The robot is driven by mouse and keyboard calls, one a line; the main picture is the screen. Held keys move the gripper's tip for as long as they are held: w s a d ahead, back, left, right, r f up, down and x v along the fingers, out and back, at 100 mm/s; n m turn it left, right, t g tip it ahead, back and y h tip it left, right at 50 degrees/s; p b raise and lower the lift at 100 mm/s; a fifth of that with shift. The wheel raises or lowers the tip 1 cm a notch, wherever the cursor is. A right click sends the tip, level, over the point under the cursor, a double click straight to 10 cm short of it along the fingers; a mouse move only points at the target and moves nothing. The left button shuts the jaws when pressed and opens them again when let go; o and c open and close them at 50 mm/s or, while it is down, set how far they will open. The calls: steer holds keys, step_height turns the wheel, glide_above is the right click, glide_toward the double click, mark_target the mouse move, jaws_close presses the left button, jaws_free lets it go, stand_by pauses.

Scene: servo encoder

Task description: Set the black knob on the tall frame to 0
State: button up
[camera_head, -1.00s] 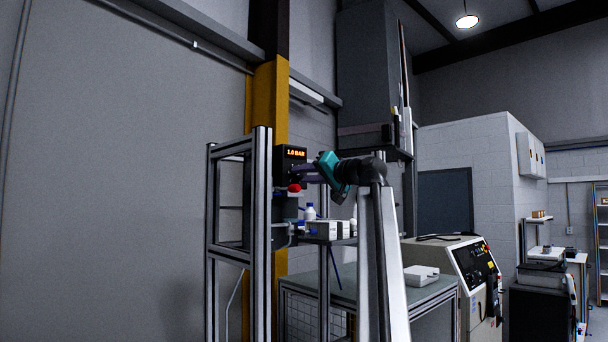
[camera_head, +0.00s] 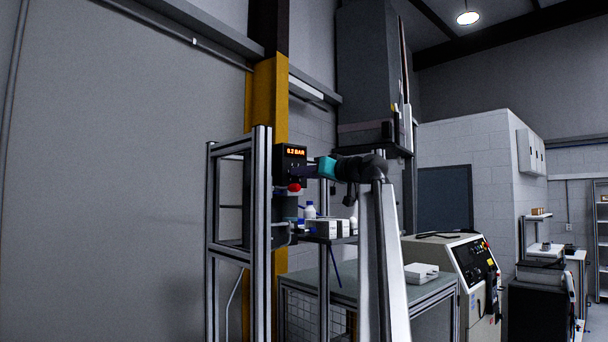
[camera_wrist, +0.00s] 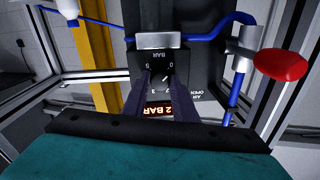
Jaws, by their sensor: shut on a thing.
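The black knob (camera_wrist: 160,82) is on the dark panel of a box on the tall frame (camera_head: 260,230). It is mostly hidden between the fingers of my gripper (camera_wrist: 161,80), which are shut on it. In the wrist view the panel is turned over, with BAR and a 0 printed by the knob. In the wrist view my fingers cover part of the display (camera_wrist: 158,110). The knob's pointer is too small to read.
Blue tubing (camera_wrist: 215,24) runs beside the panel. A bench (camera_head: 395,296) with a white box (camera_head: 421,271) stands to the right of the frame.

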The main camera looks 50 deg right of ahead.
steer(key=shift+f, duration=0.2)
steer(key=o, duration=1)
steer(key=shift+r, duration=0.1)
steer(key=shift+o, duration=0.2)
steer(key=s+b, duration=0.4)
steer(key=s, duration=0.9)
steer(key=shift+s+a, duration=0.2)
steer(key=shift+s, duration=0.2)
steer(key=shift+s, duration=0.1)
